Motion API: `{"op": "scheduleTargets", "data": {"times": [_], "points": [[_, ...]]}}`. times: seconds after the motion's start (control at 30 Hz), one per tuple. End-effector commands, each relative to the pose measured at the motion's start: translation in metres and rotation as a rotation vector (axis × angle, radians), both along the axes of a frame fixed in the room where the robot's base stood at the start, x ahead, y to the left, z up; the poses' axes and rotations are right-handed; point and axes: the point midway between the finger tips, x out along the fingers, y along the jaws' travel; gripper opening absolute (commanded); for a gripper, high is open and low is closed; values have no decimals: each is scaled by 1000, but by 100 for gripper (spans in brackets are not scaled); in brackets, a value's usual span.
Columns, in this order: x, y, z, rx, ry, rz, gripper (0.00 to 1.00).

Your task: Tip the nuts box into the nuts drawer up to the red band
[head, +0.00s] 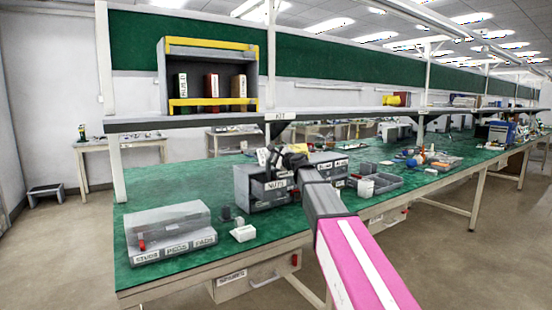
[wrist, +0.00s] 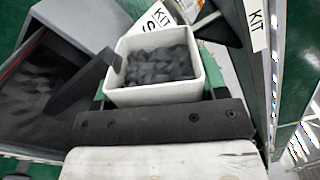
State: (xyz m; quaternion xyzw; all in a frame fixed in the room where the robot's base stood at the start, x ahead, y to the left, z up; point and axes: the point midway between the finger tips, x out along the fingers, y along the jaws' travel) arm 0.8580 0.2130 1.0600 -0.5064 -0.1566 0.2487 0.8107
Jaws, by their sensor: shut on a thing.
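My gripper (wrist: 158,75) is shut on a white open box (wrist: 155,96), the nuts box as far as I can tell. The box holds many dark grey pieces (wrist: 160,64) and looks about upright. In the wrist view the open nuts drawer (wrist: 78,32) lies to the left of the box. Grey pieces show inside it, and a red line (wrist: 22,58) runs along its inner wall. How high the pieces reach against it is unclear. In the head view my gripper (head: 284,156) is above the drawer front labelled NUTS (head: 275,185); the held box is hard to make out.
A grey case labelled STUDS, PEGS and PADS (head: 172,232) sits at the bench's left end. A shelf labelled KIT (head: 190,121) runs above, close to my gripper. Grey trays (head: 380,184) stand to the right.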

Motion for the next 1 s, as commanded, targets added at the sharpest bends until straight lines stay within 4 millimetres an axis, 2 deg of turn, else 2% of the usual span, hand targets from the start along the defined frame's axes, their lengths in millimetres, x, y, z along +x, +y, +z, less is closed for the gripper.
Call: {"op": "scheduleTargets", "data": {"times": [0.6, 1.0], "points": [[-1, 2, 6, -110, -75, 0, 34], [-1, 2, 6, -116, -79, 0, 34]]}}
